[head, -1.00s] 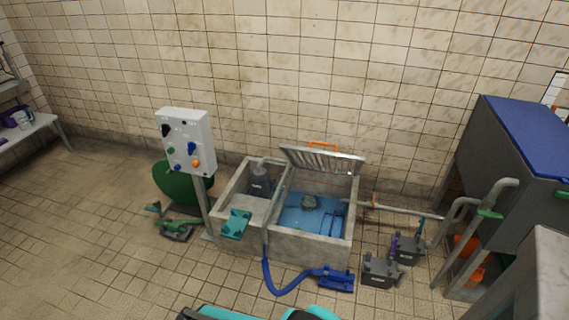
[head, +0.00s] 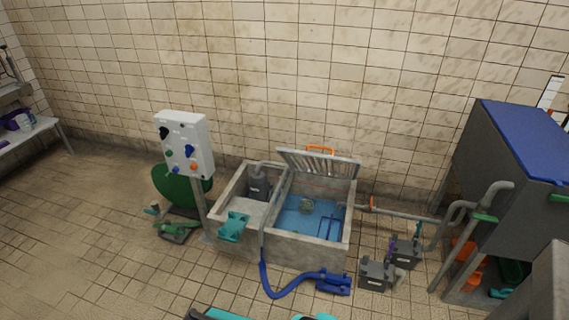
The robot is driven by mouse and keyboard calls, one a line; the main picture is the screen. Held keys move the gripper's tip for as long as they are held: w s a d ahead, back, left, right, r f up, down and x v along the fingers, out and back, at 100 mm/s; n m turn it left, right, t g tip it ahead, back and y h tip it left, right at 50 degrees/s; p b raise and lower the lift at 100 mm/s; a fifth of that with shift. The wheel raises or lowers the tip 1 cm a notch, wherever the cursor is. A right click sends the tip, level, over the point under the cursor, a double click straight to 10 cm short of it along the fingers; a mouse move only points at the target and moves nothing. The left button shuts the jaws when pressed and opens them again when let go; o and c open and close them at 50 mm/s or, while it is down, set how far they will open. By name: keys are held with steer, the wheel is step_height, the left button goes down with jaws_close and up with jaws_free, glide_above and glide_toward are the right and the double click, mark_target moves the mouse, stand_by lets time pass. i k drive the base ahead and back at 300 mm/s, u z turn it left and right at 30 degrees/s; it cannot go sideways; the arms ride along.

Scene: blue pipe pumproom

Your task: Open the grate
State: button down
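The grate (head: 318,163) is a grey slatted metal panel with an orange handle (head: 320,150) on its upper edge. It stands tilted up, leaning back at the rear of the right compartment of the concrete basin (head: 292,247). Below it the compartment is uncovered, showing blue water (head: 300,222) with a small greyish-green object (head: 307,205) in it. My gripper is not clearly in view; only teal and dark parts, probably mine, show at the bottom edge.
A white control box (head: 184,145) on a post stands left of the basin. A blue hose (head: 275,285) and dark grey boxes (head: 376,275) lie in front and to the right. A large grey-blue tank (head: 500,160) stands at right.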

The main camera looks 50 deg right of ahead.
mark_target(283, 152)
steer(key=z, duration=0.05)
steer(key=i, duration=0.95)
steer(key=u, duration=0.05)
